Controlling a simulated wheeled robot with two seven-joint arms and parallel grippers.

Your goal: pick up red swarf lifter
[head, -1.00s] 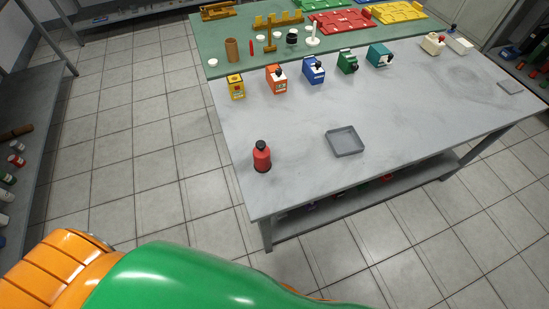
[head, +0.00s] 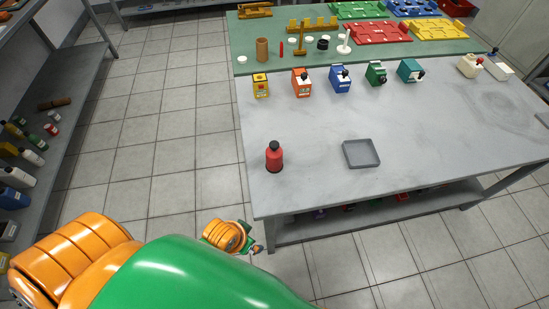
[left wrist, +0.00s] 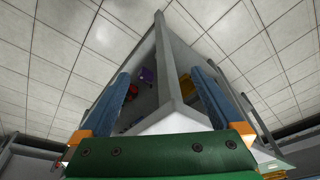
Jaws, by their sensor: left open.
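The red swarf lifter (head: 275,160), a red bottle-shaped body with a black knob, stands upright on the near left part of the grey table (head: 420,130) in the head view. My left gripper (left wrist: 161,75) is open and empty in the left wrist view, its two blue fingers spread apart. In the head view, a small orange and green part of my left arm shows below the table's near left corner, apart from the lifter; its fingers are not clear there. The lifter is not clearly visible in the left wrist view. My right gripper is not in view.
A shallow grey tray (head: 361,153) lies right of the red lifter. Yellow (head: 260,85), orange (head: 302,82), blue (head: 340,78), green (head: 376,73) and teal (head: 410,70) blocks stand in a row behind. The table edge and lower shelf (head: 340,212) lie near my left arm.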

